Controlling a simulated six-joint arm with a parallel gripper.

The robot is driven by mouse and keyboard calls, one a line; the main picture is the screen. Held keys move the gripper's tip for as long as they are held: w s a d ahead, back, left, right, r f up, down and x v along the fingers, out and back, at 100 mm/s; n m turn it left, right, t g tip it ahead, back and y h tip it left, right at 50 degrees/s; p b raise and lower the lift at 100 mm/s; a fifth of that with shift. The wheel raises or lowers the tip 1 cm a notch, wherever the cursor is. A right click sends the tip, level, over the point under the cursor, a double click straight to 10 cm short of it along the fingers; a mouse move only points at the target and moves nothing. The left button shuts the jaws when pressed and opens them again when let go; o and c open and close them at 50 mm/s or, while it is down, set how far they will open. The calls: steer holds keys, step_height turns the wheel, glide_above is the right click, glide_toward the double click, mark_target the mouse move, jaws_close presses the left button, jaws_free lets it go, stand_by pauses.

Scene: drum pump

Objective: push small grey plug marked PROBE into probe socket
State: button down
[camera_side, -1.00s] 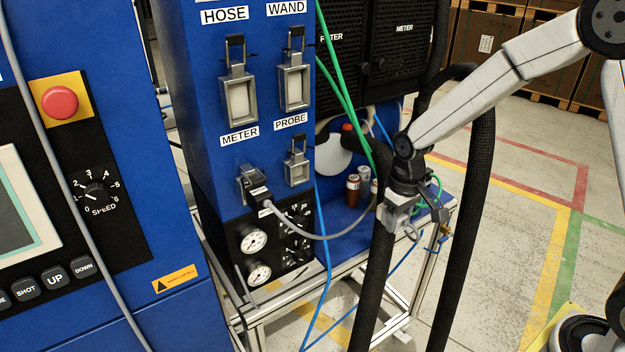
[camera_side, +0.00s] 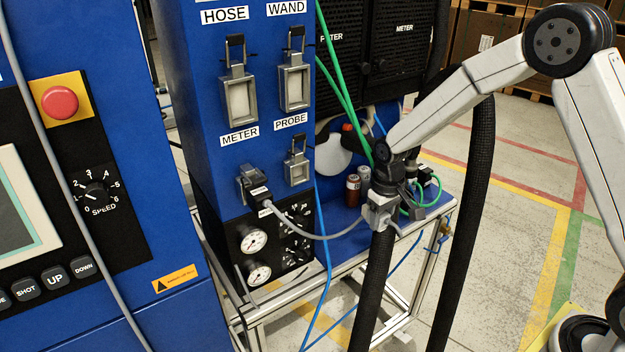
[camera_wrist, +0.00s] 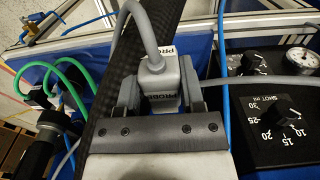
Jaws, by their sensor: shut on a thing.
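The small grey plug marked PROBE (camera_wrist: 160,85) sits between the two fingers of my gripper (camera_wrist: 158,98) in the wrist view, with its grey cable rising from it. In the side view my gripper (camera_side: 380,212) is in front of the blue shelf, right of the panel and beside a thick black hose; the plug itself is hard to make out there. The probe socket (camera_side: 298,168) is an empty grey frame with a latch, under the PROBE label (camera_side: 291,121) on the blue column. My gripper is well to its right and lower.
A black plug with a grey cable sits in the METER socket (camera_side: 251,184). HOSE (camera_side: 239,100) and WAND (camera_side: 294,85) sockets are above. Thick black hoses (camera_side: 470,200), green hoses (camera_side: 345,90) and a blue hose (camera_side: 322,230) hang nearby. Cans (camera_side: 353,190) stand on the shelf.

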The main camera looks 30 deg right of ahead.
steer(key=shift+w+f, duration=0.15)
steer(key=shift+w, duration=0.05)
steer(key=shift+w, duration=0.1)
glide_toward(339, 232)
steer(key=s+r, duration=0.2)
steer(key=s, duration=0.3)
steer(key=w+f, duration=0.1)
steer(key=f, duration=0.1)
steer(key=w+f, duration=0.2)
steer(key=shift+w, duration=0.1)
steer(key=shift+w+f, duration=0.45)
steer(key=shift+w, duration=0.05)
steer(key=shift+w+f, duration=0.1)
steer(key=shift+f, duration=0.05)
steer(key=shift+w+f, duration=0.35)
steer(key=shift+f, duration=1.3)
steer(key=shift+f, duration=0.2)
